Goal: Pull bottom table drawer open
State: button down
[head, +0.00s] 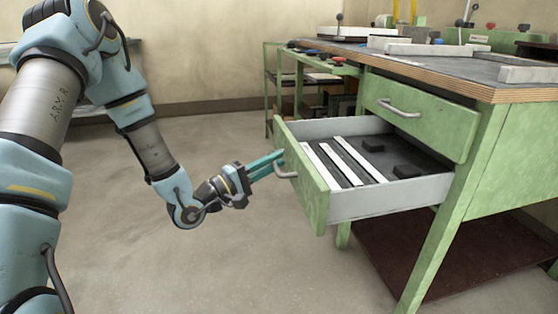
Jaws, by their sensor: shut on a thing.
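The bottom table drawer (388,200) is pulled well out from the green bench, and its inside shows. It holds white strips and two dark blocks on a dark bottom. Its green front (312,188) faces left and carries a metal handle (287,174). My gripper (280,161) reaches in from the left with teal fingers, shut on the handle. The fingertips partly hide the handle's upper end.
The upper drawer (420,114) with its own handle is shut. The bench top (460,62) carries bars and tools. A green shelf frame (300,85) stands behind. The floor (190,255) left of the drawer is clear.

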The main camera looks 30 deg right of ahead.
jog(key=c, duration=0.9)
grip_release()
jog(key=a, duration=0.3)
jog(key=a+f, duration=0.1)
jog(key=a, duration=0.3)
jog(key=a+f+p, duration=0.1)
jog(key=a, duration=0.2)
jog(key=shift+s+a, duration=0.15)
jog(key=shift+a, duration=0.15)
